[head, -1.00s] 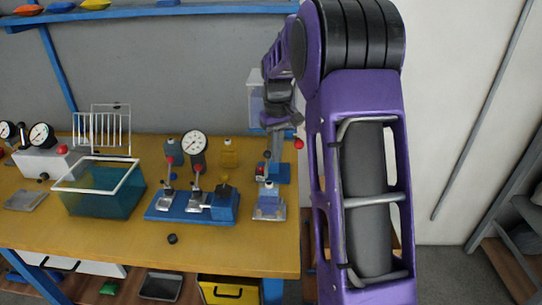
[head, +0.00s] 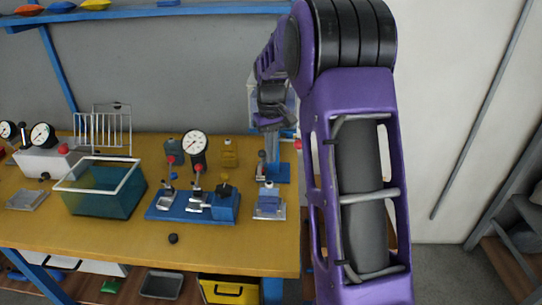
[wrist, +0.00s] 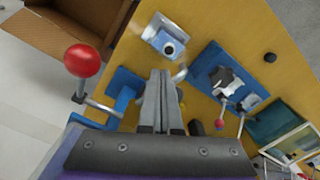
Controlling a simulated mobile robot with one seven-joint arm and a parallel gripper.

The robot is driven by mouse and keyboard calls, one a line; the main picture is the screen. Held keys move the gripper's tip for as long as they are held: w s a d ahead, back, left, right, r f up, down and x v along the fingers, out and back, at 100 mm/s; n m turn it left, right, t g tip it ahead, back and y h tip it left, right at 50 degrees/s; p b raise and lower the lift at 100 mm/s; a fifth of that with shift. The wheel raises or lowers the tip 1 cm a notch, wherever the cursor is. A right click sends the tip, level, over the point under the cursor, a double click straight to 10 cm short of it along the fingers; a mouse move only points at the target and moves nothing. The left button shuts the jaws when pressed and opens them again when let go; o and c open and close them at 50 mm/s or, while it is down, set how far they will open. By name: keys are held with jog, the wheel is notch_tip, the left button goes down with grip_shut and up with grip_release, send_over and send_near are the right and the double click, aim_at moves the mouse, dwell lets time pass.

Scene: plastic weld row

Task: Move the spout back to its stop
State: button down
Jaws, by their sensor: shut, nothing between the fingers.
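A curved pale grey tube, which looks like the spout (wrist: 181,73), shows in the wrist view just right of my fingertips. It seems close to the fingers; I cannot tell whether they touch. It appears to belong to the blue stand (wrist: 127,82), which has a red ball-ended lever (wrist: 82,61) on the left. In the head view the blue stand (head: 280,170) is at the bench's right end, partly behind my arm. My gripper (wrist: 160,75) is shut and empty, pointing over the bench beside the stand. The stop cannot be made out.
A small clamp block (head: 269,203) stands in front of the stand. A blue fixture plate (head: 165,209) with levers, a dial gauge (head: 194,144) and a teal bin (head: 78,203) lie to the left. A black knob (head: 173,239) sits on clear bench in front.

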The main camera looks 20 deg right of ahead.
jog(key=shift+w+a, duration=0.2)
jog(key=shift+a, duration=0.15)
jog(key=shift+p, duration=0.3)
jog(key=shift+w+a, duration=0.15)
jog(key=shift+a, duration=0.15)
jog(key=shift+p, duration=0.3)
jog(key=shift+w+a, duration=0.2)
jog(key=shift+a, duration=0.05)
jog(key=shift+p, duration=0.3)
